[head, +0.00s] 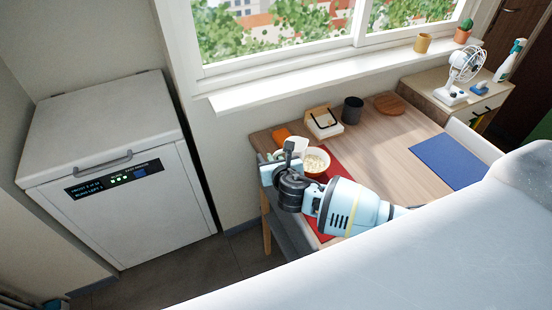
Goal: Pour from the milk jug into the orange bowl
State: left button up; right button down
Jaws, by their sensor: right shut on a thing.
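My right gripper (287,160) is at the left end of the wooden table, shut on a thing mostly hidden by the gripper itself. A pale, white piece (299,143) shows just behind its fingers and looks like part of the milk jug. I cannot tell its tilt. The bowl (325,171) stands right beside the gripper, on the table at the red mat's edge. It has a light rim and pale contents; its outside is partly hidden by my arm. I cannot see any stream of milk. My left gripper is not in view.
A red mat (341,168), a blue mat (447,162), a dark cup (352,110), a round wooden board (389,104) and a napkin holder (324,122) are on the table. An orange object (281,134) lies at its back left corner. A white appliance (115,165) stands left.

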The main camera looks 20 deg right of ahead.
aim_at(274, 153)
jog(key=shift+r, duration=0.15)
jog(key=shift+a+r+m+y, duration=0.15)
jog(key=shift+r+m+y, duration=0.65)
jog(key=shift+r, duration=0.7)
jog(key=shift+r+m+y, duration=0.5)
jog(key=shift+r+m, duration=0.3)
jog(key=shift+r, duration=0.2)
jog(key=shift+d+r+m+y, duration=0.4)
jog(key=shift+r+m+y, duration=0.05)
jog(key=shift+r+m, duration=0.15)
jog(key=shift+d+r+m+y, duration=0.35)
jog(key=shift+r+m+y, duration=0.1)
jog(key=shift+r+m, duration=0.1)
jog(key=shift+d+f+m+y, duration=0.25)
jog(key=shift+d+m+y, duration=0.05)
jog(key=shift+d+m, duration=0.05)
jog(key=shift+d+m+y, duration=0.3)
jog(key=shift+d+m, duration=0.05)
jog(key=shift+m, duration=0.05)
jog(key=shift+r, duration=0.1)
